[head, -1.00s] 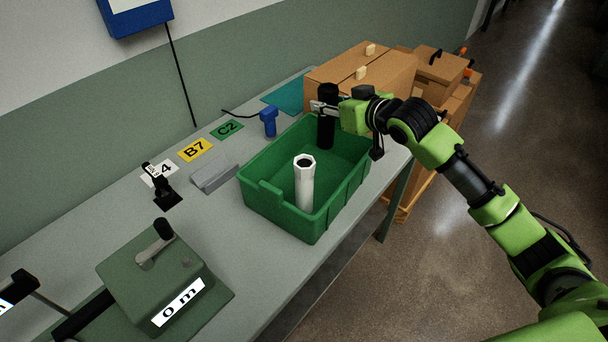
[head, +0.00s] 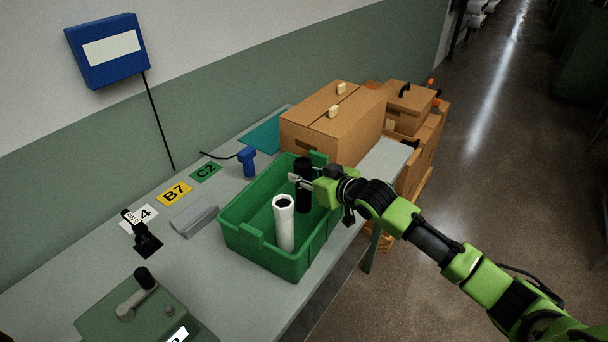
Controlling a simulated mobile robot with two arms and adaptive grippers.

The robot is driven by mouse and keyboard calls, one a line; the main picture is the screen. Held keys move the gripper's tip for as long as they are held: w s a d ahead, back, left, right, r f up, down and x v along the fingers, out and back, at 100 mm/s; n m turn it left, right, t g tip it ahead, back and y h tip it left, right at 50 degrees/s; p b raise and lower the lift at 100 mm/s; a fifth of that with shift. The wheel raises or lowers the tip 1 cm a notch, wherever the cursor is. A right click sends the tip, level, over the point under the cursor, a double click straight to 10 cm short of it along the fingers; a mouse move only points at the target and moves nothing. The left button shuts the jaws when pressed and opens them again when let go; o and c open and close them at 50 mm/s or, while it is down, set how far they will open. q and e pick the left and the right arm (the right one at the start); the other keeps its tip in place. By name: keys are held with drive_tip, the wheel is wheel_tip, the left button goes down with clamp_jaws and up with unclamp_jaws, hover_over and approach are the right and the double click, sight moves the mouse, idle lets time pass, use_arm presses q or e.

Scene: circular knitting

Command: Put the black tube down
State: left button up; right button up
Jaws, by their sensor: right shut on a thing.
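The black tube (head: 303,196) stands upright inside the green crate (head: 262,256), near its far right side. My right gripper (head: 302,181) is shut on the upper part of the tube, coming in from the right. The tube's lower end is low in the crate; I cannot tell whether it touches the floor. A white hexagonal tube (head: 285,226) stands upright in the same crate, nearer the front and apart from the black one. My left gripper does not show.
Cardboard boxes (head: 325,118) stand behind the crate. A blue hand scanner (head: 247,161), a grey bracket (head: 194,221), a black stand (head: 147,243) and a green crank device (head: 140,310) are on the table. Bare table (head: 225,290) lies in front of the crate.

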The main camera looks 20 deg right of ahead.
drive_tip(key=o, duration=0.7)
drive_tip(key=shift+f, duration=0.1)
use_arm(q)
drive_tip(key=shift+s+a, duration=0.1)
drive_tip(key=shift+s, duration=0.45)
use_arm(e)
drive_tip(key=o, duration=0.4)
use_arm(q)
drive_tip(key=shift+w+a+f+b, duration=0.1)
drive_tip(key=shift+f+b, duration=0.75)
use_arm(e)
drive_tip(key=v, duration=1.2)
drive_tip(key=shift+r, duration=0.2)
